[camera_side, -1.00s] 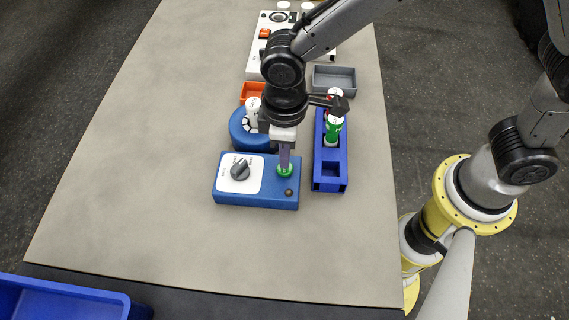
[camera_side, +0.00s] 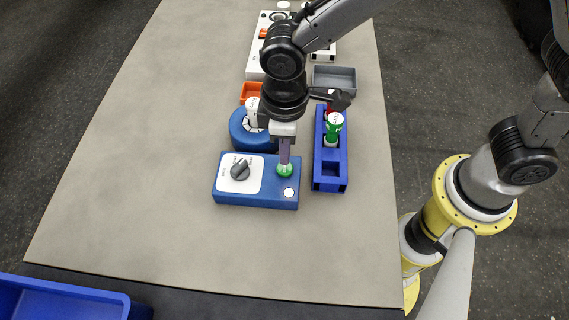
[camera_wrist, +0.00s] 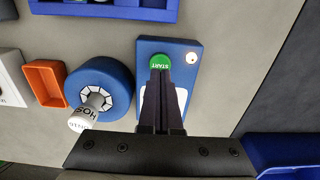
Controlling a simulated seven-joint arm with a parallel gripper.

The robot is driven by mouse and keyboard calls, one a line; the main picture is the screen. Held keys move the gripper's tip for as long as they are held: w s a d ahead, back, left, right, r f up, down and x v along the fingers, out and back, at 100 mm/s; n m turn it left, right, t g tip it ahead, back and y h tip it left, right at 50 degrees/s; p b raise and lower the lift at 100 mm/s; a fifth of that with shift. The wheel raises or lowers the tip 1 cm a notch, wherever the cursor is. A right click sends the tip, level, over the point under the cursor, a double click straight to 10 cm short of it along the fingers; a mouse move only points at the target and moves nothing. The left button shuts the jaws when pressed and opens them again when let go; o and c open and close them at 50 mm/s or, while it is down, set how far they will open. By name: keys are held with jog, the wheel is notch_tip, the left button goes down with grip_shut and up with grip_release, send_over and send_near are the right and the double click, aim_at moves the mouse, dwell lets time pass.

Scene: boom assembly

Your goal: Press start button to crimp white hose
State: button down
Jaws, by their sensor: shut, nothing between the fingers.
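The blue control box (camera_side: 257,199) has a dark knob (camera_side: 240,169) on a white plate and a green start button (camera_side: 285,173). The button, marked START, also shows in the wrist view (camera_wrist: 160,62). My gripper (camera_side: 285,163) is shut and points down, its fingertips at the button and seemingly touching it. A small round lamp (camera_side: 289,193) on the box is lit white; it also shows in the wrist view (camera_wrist: 192,58). The white hose (camera_wrist: 82,122) stands in the round blue crimper (camera_wrist: 120,80) beside the box. In the side view the crimper (camera_side: 240,130) is partly hidden by my arm.
A blue rack (camera_side: 330,175) holding a green-labelled bottle (camera_side: 334,125) and a red one stands right of the box. An orange tray (camera_side: 250,93), a grey tray (camera_side: 334,78) and a white device lie behind. The table front is clear.

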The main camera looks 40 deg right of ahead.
aim_at(286, 167)
notch_tip(286, 167, up, 9)
dwell(0.5)
jog(key=s+d+r+m+t, duration=0.2)
jog(key=s+d+m, duration=0.1)
jog(key=d, duration=0.5)
jog(key=s+d+r+m+t, duration=0.1)
jog(key=s+d+r+m, duration=0.1)
jog(key=s+d, duration=0.3)
jog(key=s+d+r+m+t, duration=0.2)
jog(key=s+d+m, duration=0.2)
jog(key=d, duration=0.9)
jog(key=shift+s+r+t, duration=0.15)
jog(key=shift+r+t, duration=0.1)
jog(key=shift+t, duration=0.05)
